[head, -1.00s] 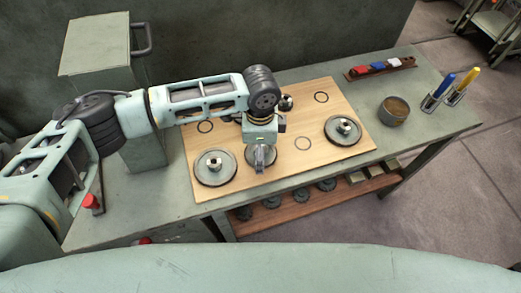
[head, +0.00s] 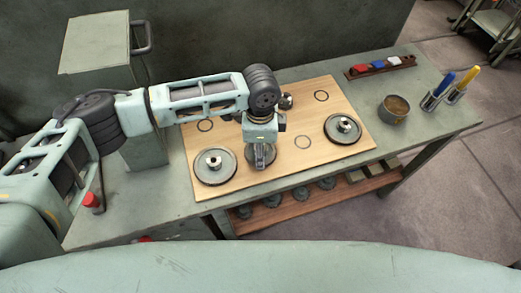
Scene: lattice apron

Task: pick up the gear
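A wooden board (head: 270,176) on the bench carries two grey, wheel-like gears with raised metal hubs. One gear (head: 214,167) lies at the board's front left, and the other gear (head: 342,129) lies at its right. My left gripper (head: 264,161) points down over the front middle of the board, to the right of the left gear and apart from it. Its fingers look close together, but I cannot tell whether they are shut or hold anything. A small dark metal part (head: 286,101) shows behind my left wrist, partly hidden. My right gripper is out of view.
Black circles (head: 303,142) mark bare spots on the board. A round tin (head: 394,109), a holder with pens (head: 437,95) and a rack of coloured blocks (head: 379,67) stand at the right. Several dark gears (head: 272,202) lie on the lower shelf (head: 290,212).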

